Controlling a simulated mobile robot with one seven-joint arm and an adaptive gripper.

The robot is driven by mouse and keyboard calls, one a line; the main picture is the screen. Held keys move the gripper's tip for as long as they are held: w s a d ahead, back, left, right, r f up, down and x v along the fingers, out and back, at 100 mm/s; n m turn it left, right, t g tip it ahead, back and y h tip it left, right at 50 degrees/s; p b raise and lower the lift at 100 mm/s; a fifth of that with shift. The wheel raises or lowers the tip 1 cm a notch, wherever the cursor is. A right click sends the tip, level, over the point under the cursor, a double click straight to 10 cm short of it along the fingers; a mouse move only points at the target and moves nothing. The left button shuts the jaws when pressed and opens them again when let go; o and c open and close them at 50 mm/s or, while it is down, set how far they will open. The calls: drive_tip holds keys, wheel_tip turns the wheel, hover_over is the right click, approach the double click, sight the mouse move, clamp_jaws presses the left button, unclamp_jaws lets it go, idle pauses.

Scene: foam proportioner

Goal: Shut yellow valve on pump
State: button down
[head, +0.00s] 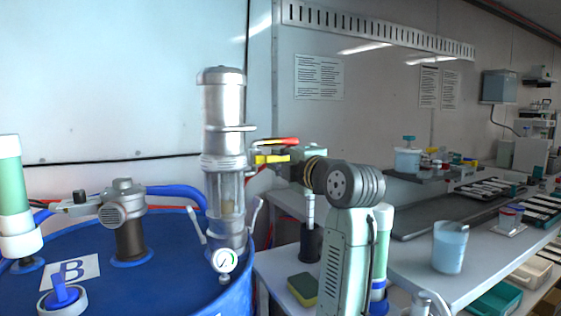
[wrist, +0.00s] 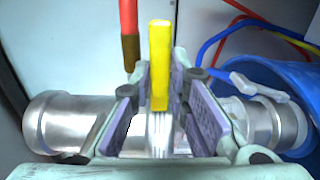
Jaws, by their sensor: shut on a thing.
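The pump (head: 223,110) is a tall metal cylinder with a clear lower section, standing on the blue drum. In the wrist view the pump (wrist: 70,125) lies sideways across the picture. The yellow valve (head: 270,159) is a short flat lever sticking out from the pump's right side. In the wrist view the yellow valve (wrist: 159,60) stands between the purple pads of my gripper (wrist: 168,80), which is shut on it. In the head view my gripper (head: 287,158) reaches the lever from the right, and my arm hides part of it. The far pad contact is hard to see.
A red lever (head: 277,141) sits just above the yellow valve. The blue drum (head: 150,285) carries a pressure gauge (head: 224,261) at the pump's base.

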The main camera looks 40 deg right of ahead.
drive_tip(key=c, duration=1.8)
unclamp_jaws()
drive_tip(key=shift+s, duration=0.1)
drive_tip(key=v, duration=1.2)
drive_tip(key=shift+a, duration=0.1)
